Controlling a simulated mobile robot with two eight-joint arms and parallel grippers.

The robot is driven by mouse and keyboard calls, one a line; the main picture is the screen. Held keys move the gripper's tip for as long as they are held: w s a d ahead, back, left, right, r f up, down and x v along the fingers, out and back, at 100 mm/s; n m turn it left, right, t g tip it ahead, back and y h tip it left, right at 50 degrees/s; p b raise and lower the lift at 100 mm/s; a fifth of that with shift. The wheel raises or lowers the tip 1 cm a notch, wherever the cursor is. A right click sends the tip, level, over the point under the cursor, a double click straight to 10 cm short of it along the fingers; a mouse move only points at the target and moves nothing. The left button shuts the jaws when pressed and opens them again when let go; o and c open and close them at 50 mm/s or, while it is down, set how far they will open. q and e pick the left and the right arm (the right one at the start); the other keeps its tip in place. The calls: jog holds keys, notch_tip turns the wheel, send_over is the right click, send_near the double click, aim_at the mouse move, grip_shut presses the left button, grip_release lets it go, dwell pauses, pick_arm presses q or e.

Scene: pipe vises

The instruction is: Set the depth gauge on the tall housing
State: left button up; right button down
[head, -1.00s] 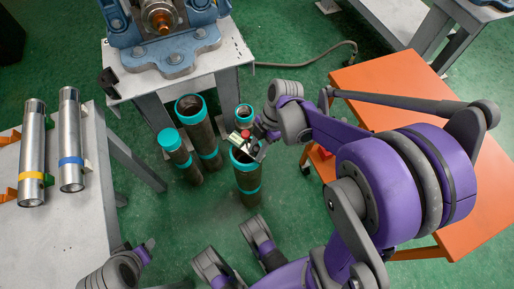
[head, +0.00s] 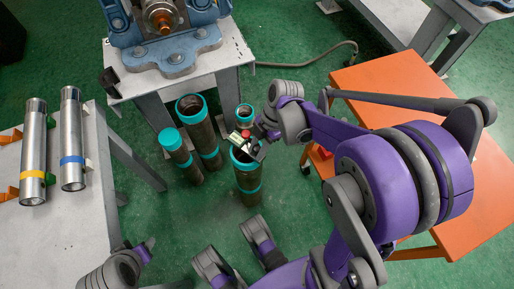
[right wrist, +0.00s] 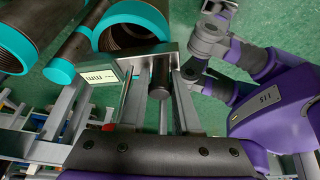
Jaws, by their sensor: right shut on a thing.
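My right gripper (head: 257,146) is shut on the depth gauge (head: 243,139), which has a pale display and a red part. The gauge is at the mouth of the front dark pipe housing (head: 248,184) with teal bands. In the right wrist view the gauge's display (right wrist: 99,72) and metal bar lie near the rim of an open teal-collared housing (right wrist: 131,16). I cannot tell whether the bar touches the rim. Other upright housings stand behind: a wide one (head: 208,143), a narrow one (head: 244,114) and a teal-capped one (head: 184,162). My left gripper (head: 148,246) barely shows; its jaws are unclear.
A grey table (head: 205,84) with a blue vise (head: 170,58) stands behind the housings. A grey bench (head: 95,215) at left holds two metal cylinders. An orange table (head: 375,75) is at right. A cable (head: 315,62) lies on the green floor.

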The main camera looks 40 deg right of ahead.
jog(key=shift+f, duration=0.3)
jog(key=c, duration=0.5)
grip_release()
jog(key=shift+c, duration=0.2)
jog(key=shift+r, duration=0.1)
jog(key=shift+r+p, duration=2.55)
jog(key=shift+r, duration=0.85)
